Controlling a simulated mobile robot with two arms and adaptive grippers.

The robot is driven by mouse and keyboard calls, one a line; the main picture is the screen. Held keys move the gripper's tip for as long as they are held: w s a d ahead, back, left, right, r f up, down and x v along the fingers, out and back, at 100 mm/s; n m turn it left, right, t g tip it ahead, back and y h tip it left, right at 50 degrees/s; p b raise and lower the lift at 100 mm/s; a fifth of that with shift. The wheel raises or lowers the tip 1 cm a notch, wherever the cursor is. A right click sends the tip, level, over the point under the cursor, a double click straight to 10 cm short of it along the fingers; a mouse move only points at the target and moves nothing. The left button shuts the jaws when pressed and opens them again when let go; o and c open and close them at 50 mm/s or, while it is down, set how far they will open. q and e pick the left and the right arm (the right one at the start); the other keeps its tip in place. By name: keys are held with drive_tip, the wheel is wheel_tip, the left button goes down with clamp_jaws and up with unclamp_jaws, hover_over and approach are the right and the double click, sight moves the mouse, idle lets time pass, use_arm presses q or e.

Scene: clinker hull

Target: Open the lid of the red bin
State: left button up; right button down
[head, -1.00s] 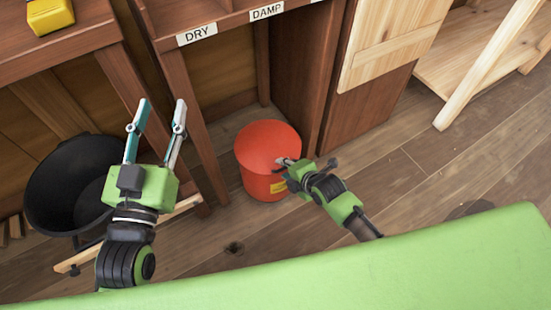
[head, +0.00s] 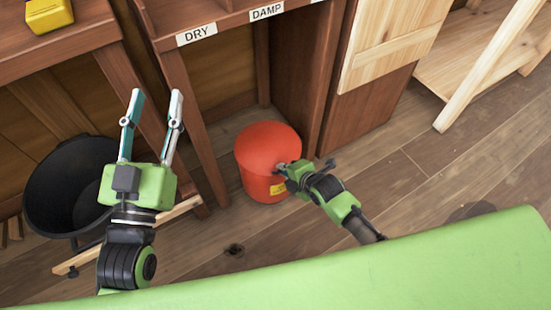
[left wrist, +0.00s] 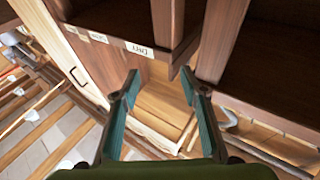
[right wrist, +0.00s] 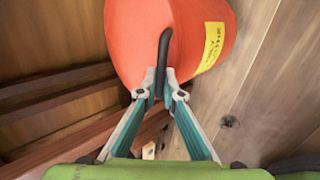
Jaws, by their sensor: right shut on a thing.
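The red bin (head: 254,186) stands on the floor beneath the labelled bench, its domed red lid (head: 265,142) on top. It also fills the upper part of the right wrist view (right wrist: 130,40). My right gripper (head: 283,168) is at the bin's front right side, near the lid's edge. In the right wrist view its fingertips (right wrist: 160,92) are shut on a thin dark handle (right wrist: 163,55) on the red surface. Whether the lid is lifted cannot be told. My left gripper (head: 149,108) is open and empty, well left of the bin; its spread fingers show in the left wrist view (left wrist: 160,85).
A black tub (head: 65,195) stands at left. A wooden post (head: 195,130) lies between my left gripper and the bin. A wooden panel (head: 300,75) stands close behind the bin. A yellow object (head: 48,15) sits on the bench. The floor at right is mostly clear.

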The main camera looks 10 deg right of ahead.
drive_tip(key=shift+w+r+p, duration=0.2)
drive_tip(key=shift+r+p, duration=0.55)
drive_tip(key=shift+p, duration=0.15)
use_arm(q)
drive_tip(key=s+a+f+g+y+p, duration=0.25)
drive_tip(key=f+g, duration=0.55)
drive_tip(key=f, duration=0.8)
use_arm(e)
drive_tip(key=r, duration=0.1)
drive_tip(key=w+r, duration=0.1)
drive_tip(key=shift+a+r+g+p, duration=0.2)
drive_tip(key=shift+r+g+p, duration=0.1)
drive_tip(key=shift+p, duration=0.05)
use_arm(q)
drive_tip(key=s+a+f+g+y, duration=0.1)
drive_tip(key=s+f+g, duration=0.3)
drive_tip(key=s, duration=0.4)
drive_tip(key=s+a+f+g+y+p, duration=0.1)
drive_tip(key=s+a+f+g, duration=0.3)
drive_tip(key=s, duration=0.4)
drive_tip(key=shift+a+f+n+g, duration=0.3)
drive_tip(key=shift+f+n+g, duration=0.1)
drive_tip(key=shift+f+g, duration=0.1)
use_arm(e)
drive_tip(key=shift+r, duration=0.5)
use_arm(q)
drive_tip(key=shift+r+y+p, duration=0.1)
drive_tip(key=shift+y+p, duration=0.15)
drive_tip(key=shift+p, duration=0.05)
